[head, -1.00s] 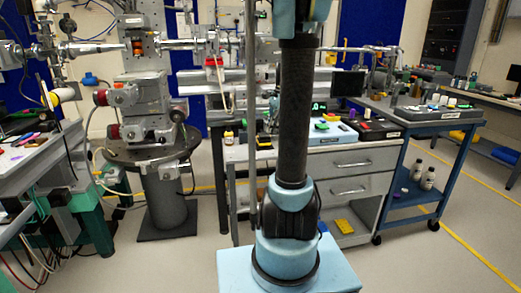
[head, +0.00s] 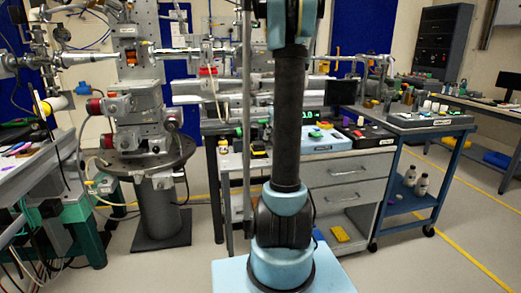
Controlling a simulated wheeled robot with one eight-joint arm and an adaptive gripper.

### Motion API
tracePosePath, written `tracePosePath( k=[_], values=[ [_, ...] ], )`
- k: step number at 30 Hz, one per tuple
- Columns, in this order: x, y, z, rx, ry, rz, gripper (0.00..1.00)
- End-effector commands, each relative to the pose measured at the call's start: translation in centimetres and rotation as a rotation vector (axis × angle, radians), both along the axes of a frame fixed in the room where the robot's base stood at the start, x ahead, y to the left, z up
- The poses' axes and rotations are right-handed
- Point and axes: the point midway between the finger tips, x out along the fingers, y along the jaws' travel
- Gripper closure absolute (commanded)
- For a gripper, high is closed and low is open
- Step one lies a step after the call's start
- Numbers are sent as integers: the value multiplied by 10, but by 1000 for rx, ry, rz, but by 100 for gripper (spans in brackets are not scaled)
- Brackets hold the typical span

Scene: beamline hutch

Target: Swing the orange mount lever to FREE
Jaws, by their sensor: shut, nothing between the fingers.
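I cannot pick out the orange mount lever with certainty. A small orange piece (head: 131,57) shows on the upper part of the grey stage tower (head: 139,95) at the left, too small to tell whether it is the lever. The tower stands on a round dark plate on a thick grey post (head: 160,212). No FREE marking can be read. My arm rises through the middle of the head view and leaves it at the top. My gripper is not in view.
A drawer bench (head: 345,168) with instruments stands behind my arm. A blue cart (head: 408,200) with bottles is to its right. A cluttered table (head: 30,165) is at the left edge. Clear floor (head: 400,265) lies at the right front, with yellow floor lines.

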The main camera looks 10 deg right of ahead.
Motion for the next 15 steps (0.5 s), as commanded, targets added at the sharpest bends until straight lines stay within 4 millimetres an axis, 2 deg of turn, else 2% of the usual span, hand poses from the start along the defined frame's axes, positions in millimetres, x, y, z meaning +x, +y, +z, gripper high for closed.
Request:
tracePosePath(
  k=[15],
  values=[
    [0, 24, -77, 0, 0, 1, 100]
  ],
)
